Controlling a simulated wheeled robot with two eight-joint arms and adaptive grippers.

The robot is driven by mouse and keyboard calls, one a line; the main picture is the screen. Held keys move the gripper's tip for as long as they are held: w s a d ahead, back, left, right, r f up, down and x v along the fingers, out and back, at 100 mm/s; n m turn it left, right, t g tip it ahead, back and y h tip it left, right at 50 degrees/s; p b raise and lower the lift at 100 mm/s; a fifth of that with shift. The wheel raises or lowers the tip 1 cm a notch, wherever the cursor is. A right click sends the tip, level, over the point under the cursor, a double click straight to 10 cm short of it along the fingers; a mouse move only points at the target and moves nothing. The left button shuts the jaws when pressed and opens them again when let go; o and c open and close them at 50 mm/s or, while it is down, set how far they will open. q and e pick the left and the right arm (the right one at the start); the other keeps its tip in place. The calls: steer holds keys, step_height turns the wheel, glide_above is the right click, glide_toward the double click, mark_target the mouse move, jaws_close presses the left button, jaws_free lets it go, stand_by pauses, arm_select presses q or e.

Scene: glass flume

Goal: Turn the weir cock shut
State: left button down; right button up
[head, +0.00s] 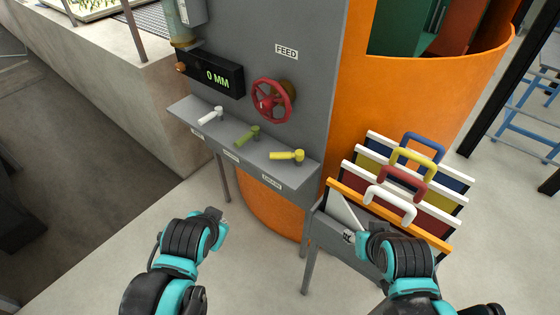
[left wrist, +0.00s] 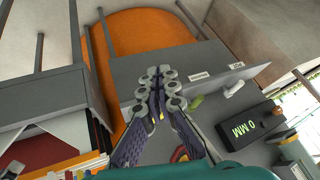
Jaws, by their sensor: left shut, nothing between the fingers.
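Three cocks stand on a grey shelf (head: 238,140): a white one (head: 210,116), a green one (head: 247,136) and a yellow one (head: 288,156). Each has a small label on the shelf front; I cannot read which says weir. In the left wrist view the green cock (left wrist: 197,102) and white cock (left wrist: 234,88) lie right of my left gripper (left wrist: 154,72). Bits of yellow show behind its fingers. My left gripper is shut and empty, in front of and below the shelf, apart from the cocks. My right gripper (head: 350,237) is beside the rack; its fingers are unclear.
A red handwheel (head: 271,101) under a FEED sign and a display (head: 210,74) reading 0 MM are above the shelf. A rack (head: 330,222) of coloured boards with handles stands at right, before an orange tank (head: 400,90). The floor left of the shelf is clear.

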arm_select(q)
steer(key=w+d+m+p, duration=0.1)
steer(key=w+d+m, duration=0.1)
steer(key=w+m, duration=0.45)
steer(key=m+t+p, duration=0.3)
steer(key=m+t, duration=0.2)
steer(key=m, duration=1.9)
glide_toward(279, 158)
steer(key=b+x, duration=0.3)
steer(key=x, duration=0.2)
steer(key=shift+f+b, duration=0.35)
steer(key=shift+f, duration=0.05)
steer(key=shift+w, duration=0.65)
